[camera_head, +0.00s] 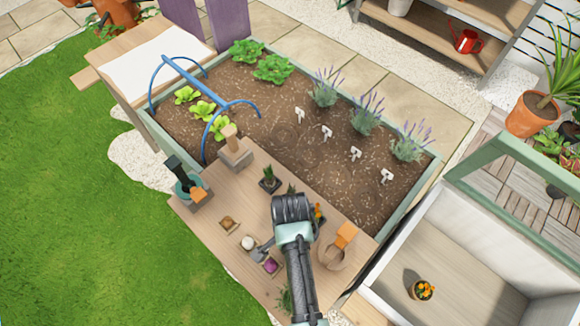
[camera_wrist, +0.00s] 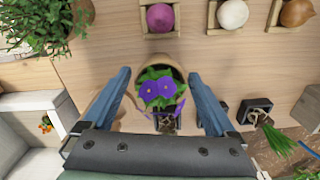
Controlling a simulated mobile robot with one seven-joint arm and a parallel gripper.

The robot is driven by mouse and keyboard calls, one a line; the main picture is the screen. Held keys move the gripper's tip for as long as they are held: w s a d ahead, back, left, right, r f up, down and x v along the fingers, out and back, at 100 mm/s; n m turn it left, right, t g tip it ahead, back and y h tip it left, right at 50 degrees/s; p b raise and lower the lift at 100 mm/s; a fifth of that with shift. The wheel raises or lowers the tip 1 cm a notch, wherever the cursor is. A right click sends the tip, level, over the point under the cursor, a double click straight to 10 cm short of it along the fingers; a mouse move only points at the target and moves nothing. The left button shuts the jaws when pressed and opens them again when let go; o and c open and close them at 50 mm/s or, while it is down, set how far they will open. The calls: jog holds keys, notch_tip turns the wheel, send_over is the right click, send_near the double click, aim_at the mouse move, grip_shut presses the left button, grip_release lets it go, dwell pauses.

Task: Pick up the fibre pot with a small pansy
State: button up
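A small pansy with violet flowers (camera_wrist: 160,88) and green leaves sits in a round tan pot (camera_wrist: 164,71), seen from above in the wrist view. My gripper (camera_wrist: 160,74) is open, one blue finger on each side of this pot, with a gap on both sides. I cannot tell how far the fingertips are above or down beside it. In the head view my gripper (camera_head: 292,205) is over the potting table and hides this plant. Another small pot with orange flowers (camera_head: 422,290) stands inside the pale box at the lower right.
The wooden table (camera_head: 215,205) holds square trays with a purple bulb (camera_head: 271,266), a white bulb (camera_head: 248,242) and a brown bulb (camera_head: 229,223). Black pots, including one with a green plant (camera_head: 269,181), and a round tan container (camera_head: 332,257) with an orange tool stand close by.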

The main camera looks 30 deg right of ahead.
jog(key=c, duration=1.2)
jog(key=shift+r, duration=0.15)
